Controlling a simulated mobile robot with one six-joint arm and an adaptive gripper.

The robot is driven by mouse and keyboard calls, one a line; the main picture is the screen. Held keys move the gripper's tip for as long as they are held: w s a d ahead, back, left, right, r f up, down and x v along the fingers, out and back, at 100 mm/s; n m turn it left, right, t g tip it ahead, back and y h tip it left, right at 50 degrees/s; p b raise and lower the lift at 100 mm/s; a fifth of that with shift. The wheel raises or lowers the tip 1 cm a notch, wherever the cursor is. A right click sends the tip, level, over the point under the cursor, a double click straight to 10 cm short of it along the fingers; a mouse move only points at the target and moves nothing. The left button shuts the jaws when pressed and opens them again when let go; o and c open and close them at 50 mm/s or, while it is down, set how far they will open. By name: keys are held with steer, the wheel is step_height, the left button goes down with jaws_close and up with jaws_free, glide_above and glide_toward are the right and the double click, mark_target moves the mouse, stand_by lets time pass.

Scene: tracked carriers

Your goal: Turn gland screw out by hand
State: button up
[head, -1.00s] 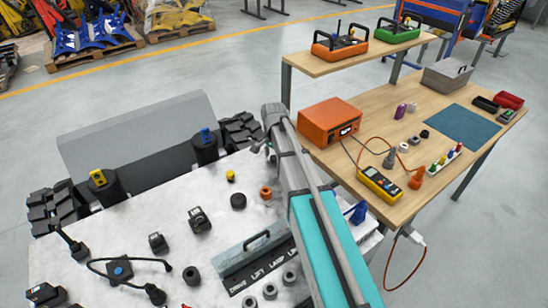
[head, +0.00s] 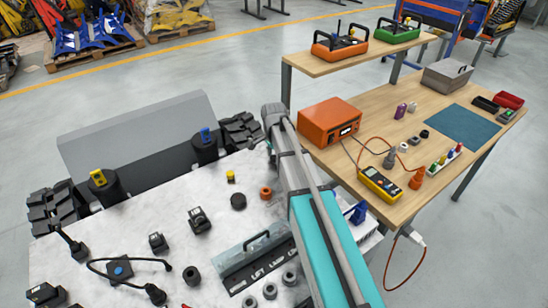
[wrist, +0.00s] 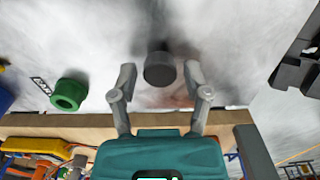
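My gripper (wrist: 160,78) shows in the wrist view with its two grey fingers apart. A dark grey round cap or screw head (wrist: 159,68) lies between and just beyond the fingertips, with a gap visible on each side. I cannot tell for certain that it is the gland screw. It stands on a pale, smudged surface with a dark shadow beside it. In the head view my arm hides the gripper and this part.
A green ring (wrist: 69,93) lies left of the cap in the wrist view. In the head view the carrier's pale deck (head: 100,230) bears several dark fittings, an orange ring (head: 265,192) and a handled cover (head: 245,262). A wooden bench (head: 440,152) stands to the right.

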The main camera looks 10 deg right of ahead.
steer(key=c, duration=0.6)
steer(key=shift+o, duration=0.2)
steer(key=n, duration=0.3)
steer(key=shift+n, duration=0.3)
steer(key=n, duration=0.3)
steer(key=shift+n, duration=1.6)
steer(key=shift+n, duration=0.3)
steer(key=n, duration=0.3)
steer(key=shift+n, duration=0.3)
steer(key=n, duration=0.3)
steer(key=shift+n, duration=1.3)
